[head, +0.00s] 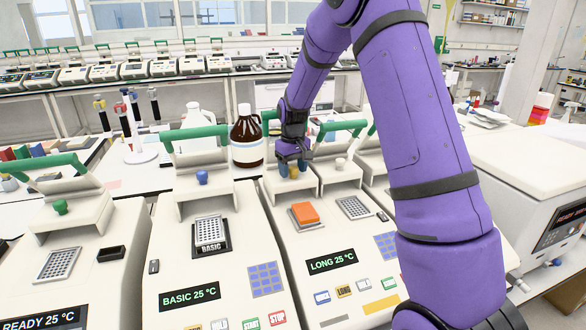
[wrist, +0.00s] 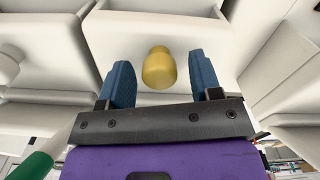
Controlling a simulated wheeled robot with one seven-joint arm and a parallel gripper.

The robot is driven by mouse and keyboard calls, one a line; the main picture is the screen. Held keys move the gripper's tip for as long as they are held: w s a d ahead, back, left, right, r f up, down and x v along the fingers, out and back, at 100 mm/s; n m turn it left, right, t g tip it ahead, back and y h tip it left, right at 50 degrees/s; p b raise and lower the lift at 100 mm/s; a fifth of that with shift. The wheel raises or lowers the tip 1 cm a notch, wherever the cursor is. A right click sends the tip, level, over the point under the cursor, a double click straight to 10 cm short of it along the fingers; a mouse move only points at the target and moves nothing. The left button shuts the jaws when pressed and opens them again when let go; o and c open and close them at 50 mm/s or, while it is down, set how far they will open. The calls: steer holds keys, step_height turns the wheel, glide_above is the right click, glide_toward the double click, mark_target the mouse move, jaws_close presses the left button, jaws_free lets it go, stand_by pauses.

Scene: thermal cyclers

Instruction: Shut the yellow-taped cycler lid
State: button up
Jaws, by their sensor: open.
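The cycler with a yellow tape strip (head: 381,304) on its front has a display reading LONG 25 °C (head: 331,262). Its lid (head: 306,186) stands raised behind an orange block (head: 304,213). A yellow knob sits on the lid's face; in the wrist view this yellow knob (wrist: 159,68) lies between my fingers. My gripper (head: 291,168) is at the knob, with blue fingers apart on either side of it. In the wrist view my gripper (wrist: 160,82) shows a gap to the knob on both sides. The lid's handle is largely hidden by my arm.
A second raised lid with a white knob (head: 340,163) stands close on the right. The BASIC cycler (head: 190,295) stands on the left, its lid with a blue knob (head: 202,177) also raised. A brown bottle (head: 247,138) stands behind. My arm hides part of the right side.

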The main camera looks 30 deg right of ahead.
jaws_close()
steer(key=s+a, duration=0.1)
steer(key=s, duration=0.4)
steer(key=s+a, duration=0.1)
steer(key=s, duration=0.3)
steer(key=s+a, duration=0.1)
steer(key=s, duration=0.4)
steer(key=shift+s, duration=0.3)
jaws_free()
steer(key=shift+s, duration=0.1)
steer(key=shift+r, duration=0.15)
step_height(320, 180, up, 11)
steer(key=shift+f, duration=0.2)
